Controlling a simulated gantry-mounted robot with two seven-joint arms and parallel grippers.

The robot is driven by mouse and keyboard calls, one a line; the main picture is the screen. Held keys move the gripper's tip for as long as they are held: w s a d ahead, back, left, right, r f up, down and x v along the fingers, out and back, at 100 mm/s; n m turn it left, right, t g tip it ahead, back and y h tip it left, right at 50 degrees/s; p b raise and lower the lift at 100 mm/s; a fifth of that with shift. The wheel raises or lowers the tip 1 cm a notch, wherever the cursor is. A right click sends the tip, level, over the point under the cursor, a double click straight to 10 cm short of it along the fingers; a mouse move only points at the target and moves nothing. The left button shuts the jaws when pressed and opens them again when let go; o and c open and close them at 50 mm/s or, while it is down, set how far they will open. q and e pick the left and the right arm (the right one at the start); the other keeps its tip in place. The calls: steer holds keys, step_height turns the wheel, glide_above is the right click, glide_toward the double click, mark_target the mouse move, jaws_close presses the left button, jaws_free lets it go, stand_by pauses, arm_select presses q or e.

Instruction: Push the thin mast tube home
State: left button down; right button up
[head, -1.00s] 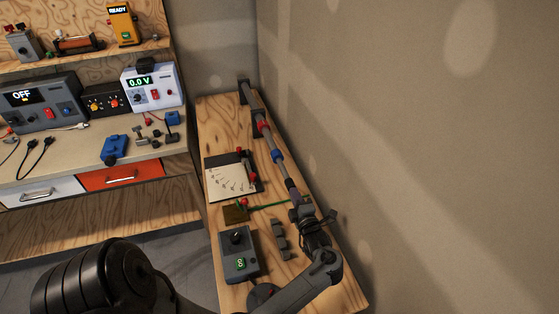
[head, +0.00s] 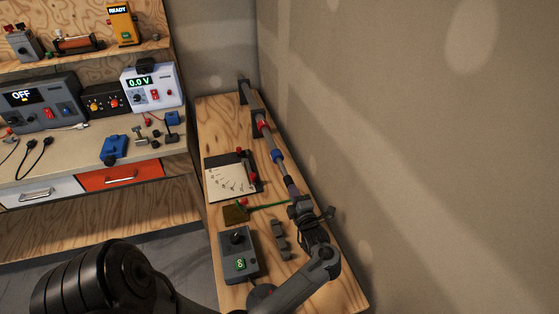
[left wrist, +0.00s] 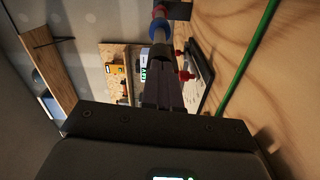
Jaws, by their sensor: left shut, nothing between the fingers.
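The mast lies along the right bench as a line of grey tubes, with a red collar (head: 261,125) and a blue collar (head: 277,156) on it. The thin mast tube (head: 283,168) comes out of the blue collar toward me. In the left wrist view the blue collar (left wrist: 160,28) is straight ahead of my fingers. My left gripper (head: 289,182) is shut and empty, in line with the tube. Its fingertips (left wrist: 162,60) are at the tube's near end; I cannot tell whether they touch it. My right gripper is not in view.
A wall runs close along the bench's right side. Left of the mast are a white dial meter (head: 229,179) with red terminals, a green rod (head: 269,206), a brass-coloured block (head: 235,213) and a grey control box (head: 239,255). A workbench with power supplies (head: 152,86) stands at left.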

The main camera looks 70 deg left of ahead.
mark_target(289, 183)
arm_select(q)
steer(key=shift+a, duration=0.35)
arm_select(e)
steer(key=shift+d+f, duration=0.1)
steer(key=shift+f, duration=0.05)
arm_select(q)
steer(key=shift+w+a+b, duration=0.1)
steer(key=shift+a+b, duration=0.25)
steer(key=shift+a, duration=0.25)
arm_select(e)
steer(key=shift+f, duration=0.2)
arm_select(q)
steer(key=shift+a, duration=0.5)
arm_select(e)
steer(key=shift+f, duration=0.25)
arm_select(q)
steer(key=shift+w+a+b, duration=0.1)
steer(key=shift+a+b, duration=0.4)
steer(key=shift+a, duration=0.1)
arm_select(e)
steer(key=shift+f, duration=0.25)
arm_select(q)
steer(key=shift+a, duration=0.2)
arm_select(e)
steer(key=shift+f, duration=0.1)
arm_select(q)
steer(key=shift+d, duration=0.1)
